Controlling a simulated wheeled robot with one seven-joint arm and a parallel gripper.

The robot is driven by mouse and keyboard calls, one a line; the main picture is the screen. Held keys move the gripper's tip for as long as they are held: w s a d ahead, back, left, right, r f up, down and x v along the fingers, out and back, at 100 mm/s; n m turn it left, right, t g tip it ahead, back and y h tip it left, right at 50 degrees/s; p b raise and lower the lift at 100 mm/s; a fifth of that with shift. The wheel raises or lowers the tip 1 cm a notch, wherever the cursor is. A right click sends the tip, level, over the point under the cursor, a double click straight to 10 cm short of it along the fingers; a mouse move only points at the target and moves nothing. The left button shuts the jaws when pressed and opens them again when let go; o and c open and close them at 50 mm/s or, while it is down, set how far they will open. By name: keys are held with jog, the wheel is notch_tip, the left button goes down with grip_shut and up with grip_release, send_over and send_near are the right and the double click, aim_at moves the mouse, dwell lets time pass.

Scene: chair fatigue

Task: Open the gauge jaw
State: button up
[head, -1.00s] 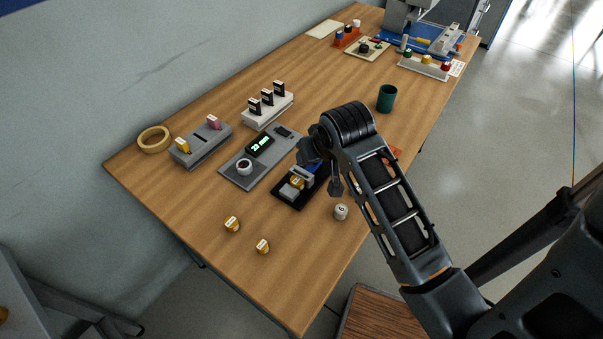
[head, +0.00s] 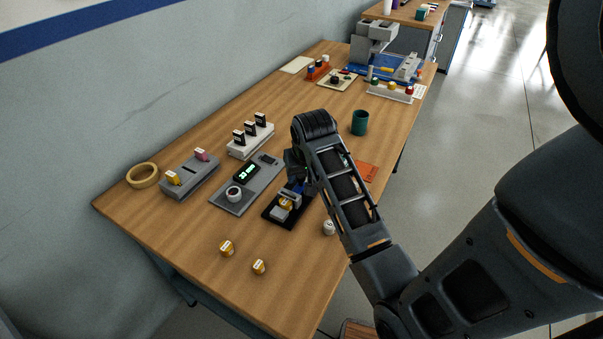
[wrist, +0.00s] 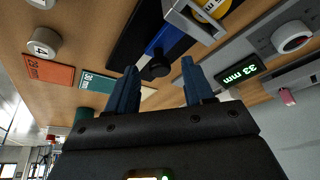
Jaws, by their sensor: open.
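The gauge (head: 272,214) is a black base with a blue slide and a grey jaw (head: 288,198) on the wooden table. A yellow-banded piece (head: 286,204) sits at the jaw. In the wrist view, the grey jaw (wrist: 196,22), the blue slide (wrist: 168,42) and a black knob (wrist: 158,66) show close up. My gripper (wrist: 159,64) is open, its blue fingers spread to either side of the knob in the picture. I cannot tell whether they touch it. In the head view, my gripper (head: 294,168) is mostly hidden behind my arm, at the gauge's far end.
A grey panel (head: 232,203) beside the gauge has a dial and a lit display (wrist: 238,75) reading 33 mm. A white cylinder (head: 329,227), coloured cards (wrist: 50,72) and a green cup (head: 360,122) are nearby. Two yellow-banded pieces (head: 227,248) stand in front.

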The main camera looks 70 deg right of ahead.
jog(key=shift+w+d+f, duration=0.1)
jog(key=shift+f, duration=0.25)
jog(key=shift+c, duration=0.5)
grip_shut()
